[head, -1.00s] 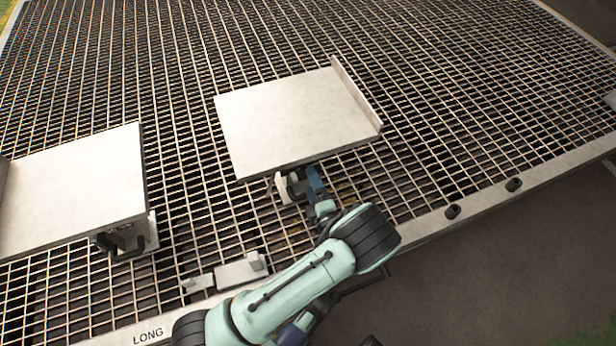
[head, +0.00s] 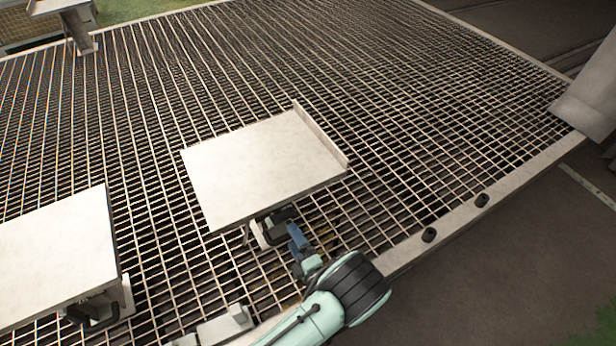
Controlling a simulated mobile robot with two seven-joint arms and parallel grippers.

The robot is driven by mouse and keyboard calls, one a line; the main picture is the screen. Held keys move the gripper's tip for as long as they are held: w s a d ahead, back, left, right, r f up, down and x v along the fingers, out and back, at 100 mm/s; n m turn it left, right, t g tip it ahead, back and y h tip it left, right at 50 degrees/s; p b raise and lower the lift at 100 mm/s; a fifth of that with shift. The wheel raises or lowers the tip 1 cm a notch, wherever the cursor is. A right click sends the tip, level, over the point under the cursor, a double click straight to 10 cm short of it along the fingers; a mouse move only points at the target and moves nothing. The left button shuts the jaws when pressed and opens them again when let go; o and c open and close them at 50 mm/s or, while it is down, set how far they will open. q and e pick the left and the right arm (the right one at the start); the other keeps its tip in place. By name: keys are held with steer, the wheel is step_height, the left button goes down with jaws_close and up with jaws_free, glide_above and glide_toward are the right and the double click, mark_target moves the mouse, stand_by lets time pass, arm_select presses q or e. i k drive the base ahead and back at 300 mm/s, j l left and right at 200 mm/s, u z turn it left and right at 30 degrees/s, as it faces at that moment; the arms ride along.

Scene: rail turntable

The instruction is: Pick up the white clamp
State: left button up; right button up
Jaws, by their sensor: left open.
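A small white clamp-like part (head: 257,236) with a dark piece beside it sits under the front edge of the middle pale plate (head: 255,170). The plate hides its upper part. My left gripper (head: 284,226) is open, with its blue and dark fingers at the right of this part, close to or touching it; I cannot tell which. A similar white part (head: 126,294) with a black handle (head: 97,318) sits under the front right corner of the left pale plate (head: 50,250). My right gripper is not in view.
Both plates stand above a metal grating (head: 400,130). A pale block (head: 226,324) lies on the grating at the bottom. Two black knobs (head: 429,235) sit on the right-hand rim. A grey post (head: 590,95) stands at far right.

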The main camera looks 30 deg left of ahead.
mark_target(221, 330)
steer(key=k+l, duration=0.1)
steer(key=l, duration=0.25)
steer(key=k+l, duration=0.15)
steer(key=l, duration=0.15)
steer(key=k+l, duration=0.1)
steer(key=l, duration=0.25)
steer(key=k+l, duration=0.1)
steer(key=l, duration=0.25)
